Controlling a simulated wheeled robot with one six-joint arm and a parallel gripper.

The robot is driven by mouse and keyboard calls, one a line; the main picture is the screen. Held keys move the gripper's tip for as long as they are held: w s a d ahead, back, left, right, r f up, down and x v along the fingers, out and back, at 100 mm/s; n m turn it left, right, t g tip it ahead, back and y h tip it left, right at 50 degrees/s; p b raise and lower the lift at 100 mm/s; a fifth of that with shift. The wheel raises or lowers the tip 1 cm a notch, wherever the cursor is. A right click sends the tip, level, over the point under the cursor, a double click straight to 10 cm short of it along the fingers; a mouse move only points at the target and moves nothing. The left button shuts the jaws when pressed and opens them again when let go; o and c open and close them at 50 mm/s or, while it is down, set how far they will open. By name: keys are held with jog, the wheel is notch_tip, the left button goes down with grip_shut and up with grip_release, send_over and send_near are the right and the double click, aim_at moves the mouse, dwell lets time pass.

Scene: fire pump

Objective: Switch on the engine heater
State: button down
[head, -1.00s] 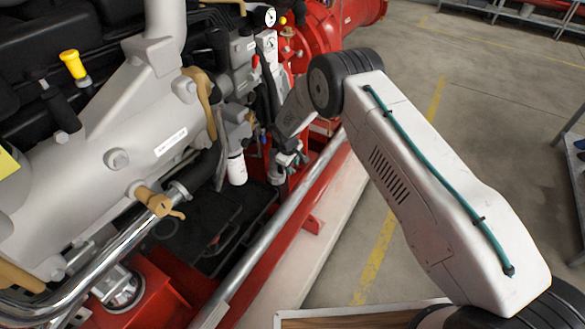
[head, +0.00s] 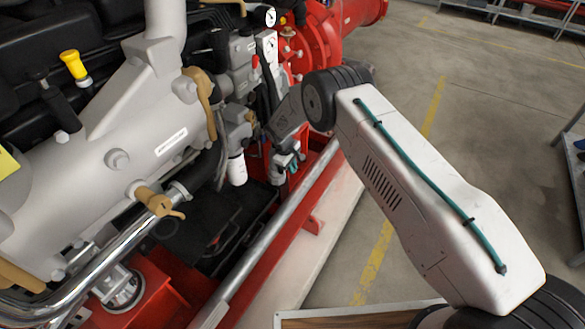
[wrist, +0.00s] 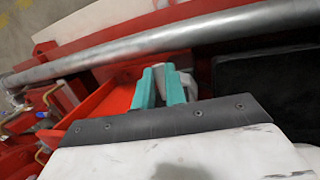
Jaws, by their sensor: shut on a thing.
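In the head view my gripper (head: 292,164) is low beside the engine, at the inner side of the red base frame. In the wrist view its two teal fingers (wrist: 160,87) are shut on a small pale grey part (wrist: 163,74). That part is mostly hidden by the fingers, and I cannot tell if it is the engine heater's switch. The grey engine (head: 120,160) fills the left of the head view. No labelled heater switch can be made out.
A long grey pipe (head: 285,220) runs along the red frame close to my gripper, and shows in the wrist view (wrist: 190,36). A white filter (head: 237,169) hangs left of my gripper. A black box (wrist: 268,82) lies right in the wrist view.

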jog(key=shift+r+g+h, duration=0.2)
jog(key=shift+g+h, duration=0.2)
jog(key=shift+h, duration=0.2)
jog(key=c, duration=1.5)
grip_release()
jog(key=shift+o, duration=0.2)
jog(key=shift+w+a+r, duration=0.1)
jog(key=shift+r, duration=0.15)
jog(key=s+d+r, duration=0.1)
jog(key=s+r, duration=0.1)
jog(key=s, duration=0.6)
jog(key=s+d+r, duration=0.2)
jog(key=s, duration=0.5)
jog(key=shift+s+d+r, duration=0.2)
jog(key=shift+s+r, duration=0.1)
jog(key=shift+s, duration=0.1)
